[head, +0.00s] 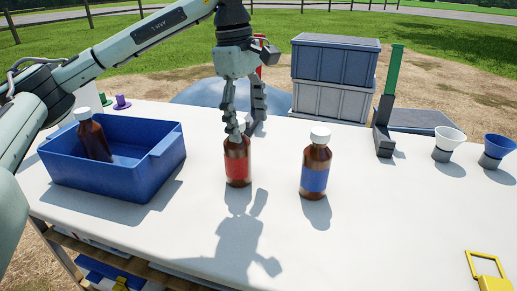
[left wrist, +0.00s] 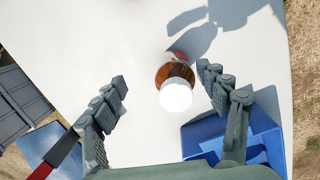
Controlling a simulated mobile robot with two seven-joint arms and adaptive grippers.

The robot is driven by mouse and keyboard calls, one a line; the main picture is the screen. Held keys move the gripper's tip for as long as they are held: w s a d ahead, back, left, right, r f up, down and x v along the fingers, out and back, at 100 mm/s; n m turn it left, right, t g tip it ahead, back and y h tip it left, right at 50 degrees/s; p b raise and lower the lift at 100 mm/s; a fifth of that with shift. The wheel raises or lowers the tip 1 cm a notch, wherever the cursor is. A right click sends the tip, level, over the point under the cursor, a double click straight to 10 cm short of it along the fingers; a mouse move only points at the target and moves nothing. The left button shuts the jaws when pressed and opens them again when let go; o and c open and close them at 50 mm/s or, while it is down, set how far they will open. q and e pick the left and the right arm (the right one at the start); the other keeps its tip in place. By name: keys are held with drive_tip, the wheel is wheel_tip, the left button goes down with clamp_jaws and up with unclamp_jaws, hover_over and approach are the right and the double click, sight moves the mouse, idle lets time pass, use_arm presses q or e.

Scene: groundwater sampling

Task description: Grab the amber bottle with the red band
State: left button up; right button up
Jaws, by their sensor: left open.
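The amber bottle with the red band (head: 237,166) stands upright on the white table. My left gripper (head: 245,128) points down right above it, with the fingers around or just in front of its cap and neck. In the left wrist view the bottle's white cap (left wrist: 176,95) lies between the two spread fingers, closer to the right one, with a gap on each side. My left gripper (left wrist: 165,82) is open and holds nothing. Another amber bottle with a blue band (head: 315,168) stands to the right. My right gripper is not in view.
A blue bin (head: 120,178) at the left holds another amber bottle (head: 93,137). Stacked crates (head: 333,75), a green-topped upright stand (head: 388,100) and two funnels (head: 447,142) are at the back right. The front middle of the table (head: 330,245) is clear.

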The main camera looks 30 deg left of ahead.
sight(238, 156)
use_arm(q)
drive_tip(key=shift+s+a+f+g+y, duration=0.15)
drive_tip(key=shift+a+f+y, duration=0.15)
drive_tip(key=shift+a+f, duration=0.2)
drive_tip(key=shift+s+a+f+g+y, duration=0.15)
drive_tip(key=shift+a+f+y, duration=0.2)
drive_tip(key=shift+a, duration=0.2)
drive_tip(key=f, duration=0.7)
drive_tip(key=shift+s+d, duration=0.1)
drive_tip(key=shift+s, duration=0.3)
drive_tip(key=shift+c, duration=0.2)
drive_tip(key=c, duration=1.5)
drive_tip(key=shift+c, duration=0.2)
